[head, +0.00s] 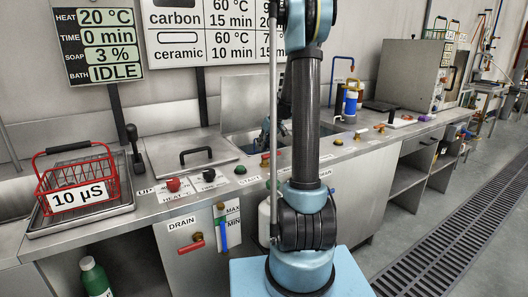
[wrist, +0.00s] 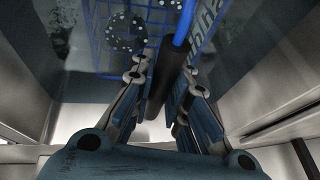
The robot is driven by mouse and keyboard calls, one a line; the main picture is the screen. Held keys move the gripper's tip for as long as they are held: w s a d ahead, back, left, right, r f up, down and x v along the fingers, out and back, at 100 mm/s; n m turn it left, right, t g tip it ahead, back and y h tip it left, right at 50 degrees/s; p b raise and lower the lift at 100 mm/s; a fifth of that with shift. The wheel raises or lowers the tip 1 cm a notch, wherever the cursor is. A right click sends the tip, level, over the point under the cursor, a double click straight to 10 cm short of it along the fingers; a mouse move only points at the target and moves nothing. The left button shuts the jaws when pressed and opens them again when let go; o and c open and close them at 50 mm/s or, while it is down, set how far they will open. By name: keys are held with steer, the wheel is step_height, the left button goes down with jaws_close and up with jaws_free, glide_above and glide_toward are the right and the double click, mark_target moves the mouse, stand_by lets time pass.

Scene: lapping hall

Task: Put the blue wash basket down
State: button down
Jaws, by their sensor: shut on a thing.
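In the head view my gripper (head: 266,132) is partly seen over the sunken bath (head: 240,137), mostly behind my arm. Whether the basket touches the bath floor cannot be told.
A red basket (head: 77,178) labelled 10 µS stands on a drain tray (head: 60,225) at left. A lidded plate (head: 190,155) and red and black knobs lie beside the bath. The wall panel (head: 97,40) reads 20 °C, 0 min, 3 %, IDLE. Bottles (head: 351,103) stand behind right.

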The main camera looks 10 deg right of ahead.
steer(key=shift+f, duration=1.2)
steer(key=c, duration=1.6)
jaws_free()
steer(key=shift+o, duration=0.2)
steer(key=v, duration=1.2)
